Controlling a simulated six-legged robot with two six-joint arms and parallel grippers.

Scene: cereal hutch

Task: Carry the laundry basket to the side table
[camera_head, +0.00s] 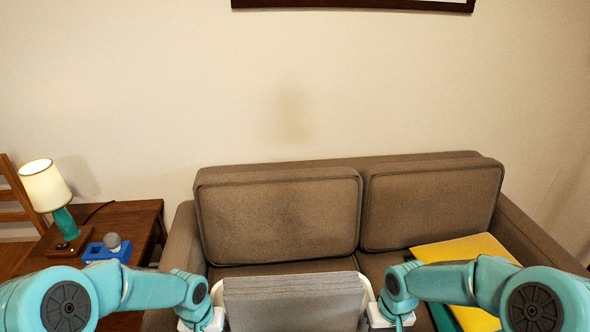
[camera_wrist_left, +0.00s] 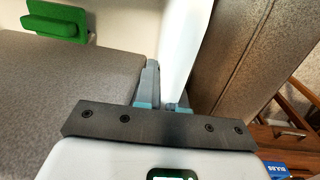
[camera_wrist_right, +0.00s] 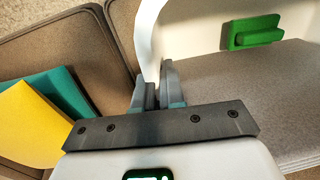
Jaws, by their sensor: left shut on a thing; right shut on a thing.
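The white laundry basket (camera_head: 217,292) is at the bottom centre of the head view, between my two arms, with grey folded cloth (camera_head: 292,300) filling it. My left gripper (camera_head: 207,318) is shut on the basket's left side; the left wrist view shows its fingers (camera_wrist_left: 166,92) around the white edge (camera_wrist_left: 186,40). My right gripper (camera_head: 388,316) is shut on the right side; the right wrist view shows its fingers (camera_wrist_right: 155,88) around the white edge (camera_wrist_right: 149,35). The wooden side table (camera_head: 130,222) stands at the left, beside the sofa. The basket's underside is hidden.
A brown sofa (camera_head: 280,215) stands ahead, with yellow (camera_head: 465,250) and teal cloths on its right seat. A wooden chair (camera_head: 12,200) is farther left. The table's right part looks bare.

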